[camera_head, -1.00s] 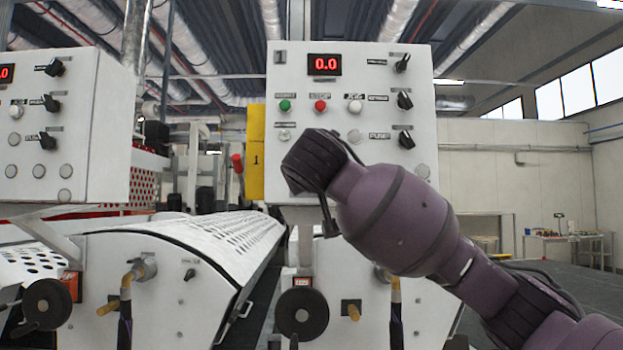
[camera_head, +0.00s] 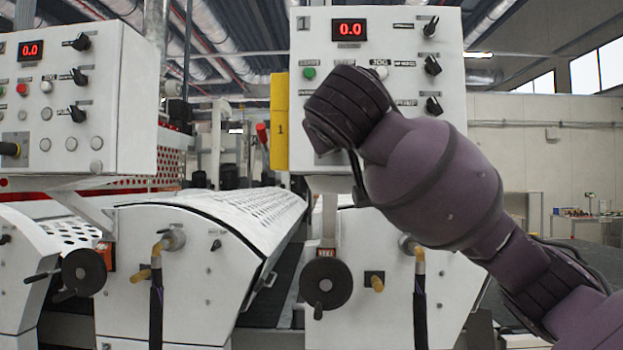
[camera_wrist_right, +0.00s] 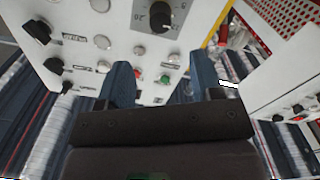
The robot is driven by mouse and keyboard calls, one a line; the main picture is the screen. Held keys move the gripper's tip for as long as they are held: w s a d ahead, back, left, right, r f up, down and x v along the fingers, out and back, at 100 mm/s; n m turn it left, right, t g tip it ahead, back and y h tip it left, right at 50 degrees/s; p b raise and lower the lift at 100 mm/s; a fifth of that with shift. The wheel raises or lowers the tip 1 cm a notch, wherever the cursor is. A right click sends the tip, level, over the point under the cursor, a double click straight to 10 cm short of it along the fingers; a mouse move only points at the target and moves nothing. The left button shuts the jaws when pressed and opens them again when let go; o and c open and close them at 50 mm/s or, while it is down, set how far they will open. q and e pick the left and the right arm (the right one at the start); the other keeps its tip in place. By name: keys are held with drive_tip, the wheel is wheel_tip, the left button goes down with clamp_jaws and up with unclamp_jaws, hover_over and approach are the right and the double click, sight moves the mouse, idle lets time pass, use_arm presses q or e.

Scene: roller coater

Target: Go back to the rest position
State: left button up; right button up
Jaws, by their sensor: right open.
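My right arm (camera_head: 430,185) comes in from the lower right in the head view and reaches up in front of the control panel marked 1 (camera_head: 390,20). Its wrist hides several of the panel's buttons. The gripper fingers cannot be made out in the head view. In the right wrist view my right gripper (camera_wrist_right: 163,85) shows two blue fingers that stand apart with nothing between them. Beyond them is the panel face with a red button (camera_wrist_right: 138,74), a green button (camera_wrist_right: 165,79) and a selector knob (camera_wrist_right: 160,14). My left gripper is not in view.
A second control panel (camera_head: 110,110) stands at the left. Below the panels are white roller housings (camera_head: 190,270) with black handwheels (camera_head: 325,283) and yellow pipe fittings. A yellow plate (camera_head: 279,120) is beside panel 1. Open floor and a far table (camera_head: 585,216) lie at the right.

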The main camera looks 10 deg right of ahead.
drive_tip(key=a+r+n+t+y, duration=0.4)
drive_tip(key=a+r+n+y, duration=0.15)
drive_tip(key=n+y, duration=0.2)
drive_tip(key=w+a+f+n+y, duration=0.3)
drive_tip(key=f+y, duration=0.2)
drive_tip(key=f, duration=0.3)
drive_tip(key=w+d+f+m+g, duration=0.15)
drive_tip(key=d+f, duration=0.25)
drive_tip(key=f, duration=1.4)
drive_tip(key=d+f+m+g, duration=0.1)
drive_tip(key=d+f+m, duration=0.15)
drive_tip(key=f, duration=1.45)
drive_tip(key=s+d+f+m+g+h, duration=0.1)
drive_tip(key=s+d+f+m+h, duration=0.2)
drive_tip(key=f, duration=0.5)
drive_tip(key=s+d+f+g+h, duration=0.1)
drive_tip(key=s+d+f, duration=0.3)
drive_tip(key=f, duration=0.5)
drive_tip(key=s+d+f+m+g+h, duration=0.1)
drive_tip(key=s+d+f+m, duration=0.1)
drive_tip(key=s+f, duration=0.45)
drive_tip(key=s+d+f+m+g+h, duration=0.1)
drive_tip(key=s+d+f+g, duration=0.1)
drive_tip(key=s+f, duration=0.6)
drive_tip(key=s+d+f+m+g+h, duration=0.1)
drive_tip(key=s+f+g, duration=0.1)
drive_tip(key=s+f, duration=0.7)
drive_tip(key=shift+s+d+h, duration=0.2)
drive_tip(key=shift+d+h, duration=0.15)
drive_tip(key=shift+d, duration=0.05)
